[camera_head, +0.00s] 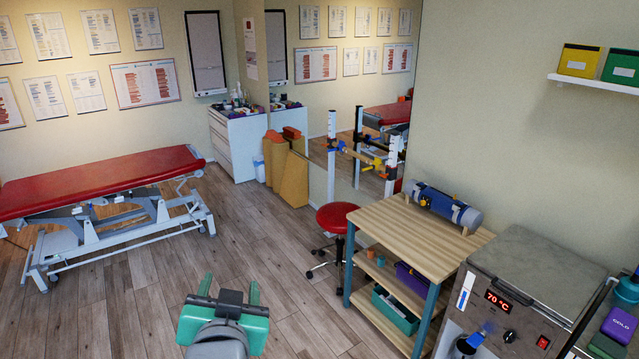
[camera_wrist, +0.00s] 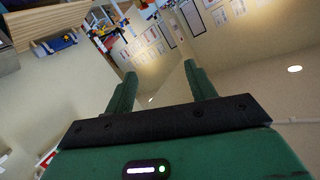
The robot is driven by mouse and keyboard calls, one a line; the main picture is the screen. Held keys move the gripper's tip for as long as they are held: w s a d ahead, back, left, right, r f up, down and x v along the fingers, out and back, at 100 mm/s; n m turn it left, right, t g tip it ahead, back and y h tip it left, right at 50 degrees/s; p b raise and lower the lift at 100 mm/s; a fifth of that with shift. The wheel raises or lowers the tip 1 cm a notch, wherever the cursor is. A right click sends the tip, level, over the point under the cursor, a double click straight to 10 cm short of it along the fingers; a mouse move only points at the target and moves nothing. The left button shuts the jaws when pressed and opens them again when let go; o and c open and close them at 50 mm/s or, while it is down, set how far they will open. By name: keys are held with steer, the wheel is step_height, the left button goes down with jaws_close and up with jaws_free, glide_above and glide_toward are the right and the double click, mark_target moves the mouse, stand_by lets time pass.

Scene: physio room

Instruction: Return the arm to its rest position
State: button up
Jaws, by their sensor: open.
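My gripper (camera_head: 230,289) is green with a dark crossbar. It shows at the bottom of the head view, over the wooden floor, left of the wooden bench. Its two fingers stand apart with nothing between them. In the wrist view the open fingers (camera_wrist: 160,88) also show empty, with the wall and a tilted view of the room behind them. Most of my arm below the gripper is outside the head view.
A wooden bench (camera_head: 410,232) carries a blue roll (camera_head: 446,204). A steel heating unit (camera_head: 530,275) stands at right. A red stool (camera_head: 337,217) is beside the bench. A red treatment table (camera_head: 100,180) is at left. The floor (camera_head: 230,235) around my gripper is clear.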

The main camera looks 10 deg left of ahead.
steer(key=s+d+r+t+h, duration=0.2)
steer(key=s+d+r+t, duration=0.2)
steer(key=s+d+r, duration=0.45)
steer(key=s+d+r+t+h, duration=0.2)
steer(key=s+d+r+t, duration=0.35)
steer(key=d+r, duration=0.65)
steer(key=s+a+r+p, duration=0.1)
steer(key=s+r+p, duration=0.2)
steer(key=r+p, duration=1.2)
step_height(320, 180, up, 4)
steer(key=shift+a+r, duration=0.1)
steer(key=shift+a, duration=0.05)
steer(key=shift+s+t, duration=0.1)
steer(key=shift+t, duration=0.15)
